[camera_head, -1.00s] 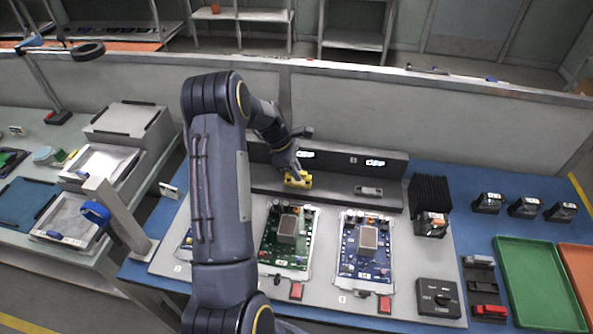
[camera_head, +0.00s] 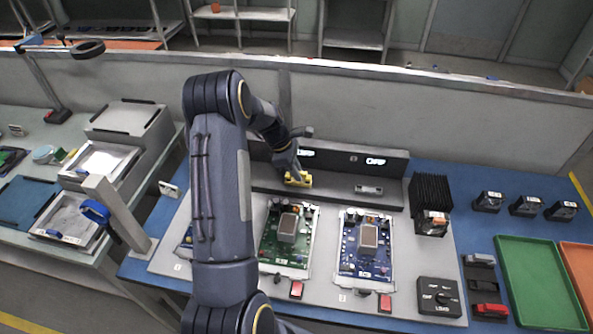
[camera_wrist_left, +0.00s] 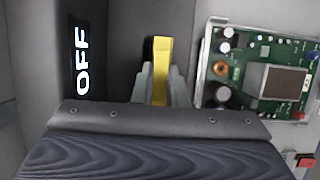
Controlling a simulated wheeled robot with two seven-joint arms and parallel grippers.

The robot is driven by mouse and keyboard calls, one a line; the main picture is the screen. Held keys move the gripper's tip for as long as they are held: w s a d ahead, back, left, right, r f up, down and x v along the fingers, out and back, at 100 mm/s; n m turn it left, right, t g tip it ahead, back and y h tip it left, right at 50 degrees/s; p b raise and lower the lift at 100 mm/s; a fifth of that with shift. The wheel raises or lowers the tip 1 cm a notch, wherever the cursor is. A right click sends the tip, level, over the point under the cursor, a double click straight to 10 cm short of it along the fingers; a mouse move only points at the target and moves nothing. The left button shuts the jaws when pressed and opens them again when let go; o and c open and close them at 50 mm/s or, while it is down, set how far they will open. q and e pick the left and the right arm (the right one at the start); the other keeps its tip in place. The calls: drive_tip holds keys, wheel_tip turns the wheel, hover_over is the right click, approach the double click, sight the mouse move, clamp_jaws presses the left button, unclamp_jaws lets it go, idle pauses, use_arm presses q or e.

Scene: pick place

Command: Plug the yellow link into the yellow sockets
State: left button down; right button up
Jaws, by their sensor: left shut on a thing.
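The yellow link (camera_head: 298,179) is at the grey panel's ledge, below the left OFF display, in the head view. My left gripper (camera_head: 292,172) is shut on it from above. In the left wrist view the yellow link (camera_wrist_left: 161,70) stands between the two fingers of the gripper (camera_wrist_left: 157,88). The yellow sockets are hidden or cannot be told apart from the link, so I cannot tell whether the link sits in them. My right gripper is not in view.
A green circuit board (camera_head: 287,237) and a blue circuit board (camera_head: 366,246) lie in front of the ledge. A grey link-like part (camera_head: 369,189) sits further right on it. A black finned block (camera_head: 431,196) and a green tray (camera_head: 541,283) are at the right.

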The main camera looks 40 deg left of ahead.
use_arm(q)
drive_tip(key=shift+f, duration=0.4)
idle(0.4)
drive_tip(key=c, duration=0.7)
unclamp_jaws()
drive_tip(key=shift+r, duration=0.2)
drive_tip(key=shift+r+p, duration=2.3)
drive_tip(key=shift+r, duration=1.1)
